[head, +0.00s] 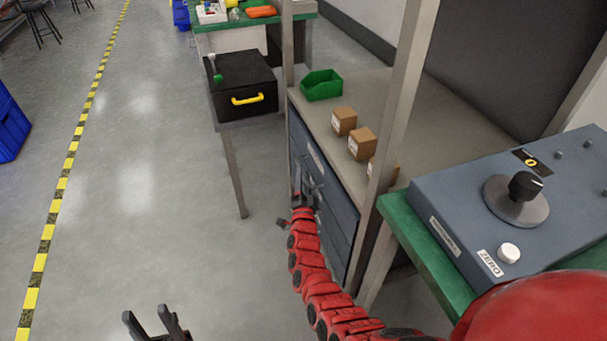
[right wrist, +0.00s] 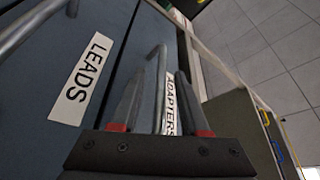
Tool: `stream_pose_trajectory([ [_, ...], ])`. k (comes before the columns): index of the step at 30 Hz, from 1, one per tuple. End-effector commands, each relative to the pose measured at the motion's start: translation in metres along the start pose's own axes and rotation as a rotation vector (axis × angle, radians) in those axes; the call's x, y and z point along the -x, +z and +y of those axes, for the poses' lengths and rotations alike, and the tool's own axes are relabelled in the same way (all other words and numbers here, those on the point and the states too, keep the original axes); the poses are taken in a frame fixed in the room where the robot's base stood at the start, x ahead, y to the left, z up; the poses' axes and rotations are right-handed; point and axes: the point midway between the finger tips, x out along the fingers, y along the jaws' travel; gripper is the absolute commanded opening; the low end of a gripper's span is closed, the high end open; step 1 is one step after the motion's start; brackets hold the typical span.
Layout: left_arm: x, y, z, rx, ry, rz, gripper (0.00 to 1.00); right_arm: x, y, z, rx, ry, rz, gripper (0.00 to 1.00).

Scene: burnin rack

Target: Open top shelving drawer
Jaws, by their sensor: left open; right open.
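The shelving unit has dark blue drawers. Its top drawer (head: 318,158) has a closed front with a pale label. In the right wrist view the label reads ADAPTERS (right wrist: 171,105), and the drawer below reads LEADS (right wrist: 82,80). My right gripper (head: 308,186) is at the top drawer's front. In the right wrist view its fingers (right wrist: 160,100) are open, with the grey bar handle (right wrist: 156,65) of the ADAPTERS drawer between them; contact cannot be told. My left gripper (head: 152,318) is open and empty over the floor at the bottom of the head view.
A green bin (head: 321,85) and small brown boxes (head: 344,121) stand on the shelving top. Metal posts (head: 402,95) rise at its front. A green bench with a grey control box (head: 455,205) is at right. A black case (head: 240,88) stands behind.

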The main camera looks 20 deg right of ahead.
Motion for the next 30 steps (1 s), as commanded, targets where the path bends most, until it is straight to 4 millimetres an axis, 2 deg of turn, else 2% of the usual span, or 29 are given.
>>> stream_pose_trajectory([
  [4,0.002,0.0003,0.0001,0.0,0.0,0.0,0.5,-0.0116,-0.0015,-0.001,0.0,-0.002,0.004,0.45],
  [14,0.002,0.0003,0.0001,0.0,0.0,0.0,0.5,-0.0141,-0.0011,-0.0006,0.0,-0.001,0.002,0.45],
  [15,0.002,0.0003,0.0001,0.0,0.0,0.0,0.5,-0.0141,-0.0011,-0.0006,0.001,-0.001,0.002,0.43],
  [17,0.002,0.0003,0.0001,0.0,0.0,0.0,0.5,-0.014,-0.001,-0.0006,0.001,-0.001,0.002,0.32],
  [22,0.002,0.0003,0.0001,0.0,0.0,0.0,0.5,-0.014,-0.0009,-0.0006,0.001,-0.001,0.002,0.02],
  [30,0.002,0.0003,0.0001,0.0,0.0,0.0,0.5,-0.0139,-0.0009,-0.0005,0.001,-0.001,0.001,0.0],
])
